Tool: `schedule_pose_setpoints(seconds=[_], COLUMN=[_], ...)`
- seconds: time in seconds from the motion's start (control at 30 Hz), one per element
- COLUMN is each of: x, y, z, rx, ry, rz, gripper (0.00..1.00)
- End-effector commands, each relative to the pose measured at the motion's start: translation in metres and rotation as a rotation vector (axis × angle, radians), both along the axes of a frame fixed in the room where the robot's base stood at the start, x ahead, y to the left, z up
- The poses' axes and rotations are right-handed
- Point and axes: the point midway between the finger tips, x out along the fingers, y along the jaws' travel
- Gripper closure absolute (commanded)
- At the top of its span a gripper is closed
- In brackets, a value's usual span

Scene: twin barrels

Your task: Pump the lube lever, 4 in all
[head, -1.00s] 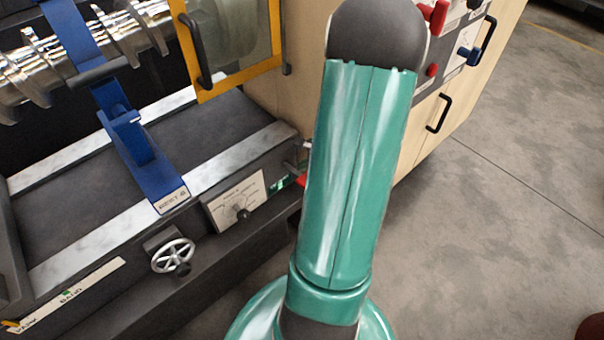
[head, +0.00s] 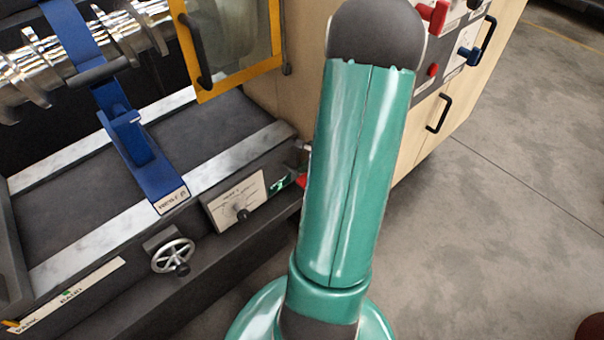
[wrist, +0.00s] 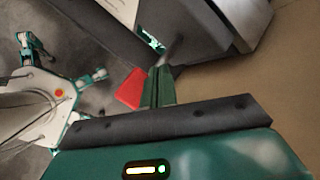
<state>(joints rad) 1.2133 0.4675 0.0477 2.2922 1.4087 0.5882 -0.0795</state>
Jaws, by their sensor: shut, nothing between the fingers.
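The lube lever is mostly hidden in the head view behind my green arm. A short grey metal rod end (head: 303,146) shows at the machine's right end, with a red part (head: 301,181) below it. In the wrist view, my gripper (wrist: 160,72) is shut and empty. Its green fingertips are close to a grey rod (wrist: 171,48), and I cannot tell if they touch. The red part (wrist: 131,89) is just left of the fingers. Which of these is the lever's grip is not clear.
The dark machine bed (head: 75,200) carries a blue rest (head: 138,150), a handwheel (head: 173,254) and a dial plate (head: 238,203). A yellow-framed guard (head: 232,80) stands above it. A wooden cabinet (head: 462,105) with handles is behind my arm. Open concrete floor (head: 490,230) lies right.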

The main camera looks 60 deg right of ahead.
Motion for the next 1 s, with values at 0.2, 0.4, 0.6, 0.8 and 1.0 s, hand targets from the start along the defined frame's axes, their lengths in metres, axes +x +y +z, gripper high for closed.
schedule_pose_setpoints(seconds=[0.2,0.4,0.6,0.8,1.0], x=[0.0000,-0.0001,-0.0003,-0.0006,-0.0009], y=[0.0000,0.0001,0.0000,0.0000,0.0000], z=[-0.0002,-0.0012,-0.0033,-0.0054,-0.0075], rx=[0.000,0.000,0.000,-0.001,-0.001], ry=[0.000,0.000,0.000,-0.001,-0.001], rz=[0.000,0.000,0.000,0.000,0.000], gripper=[1.00,1.00,1.00,1.00,1.00])
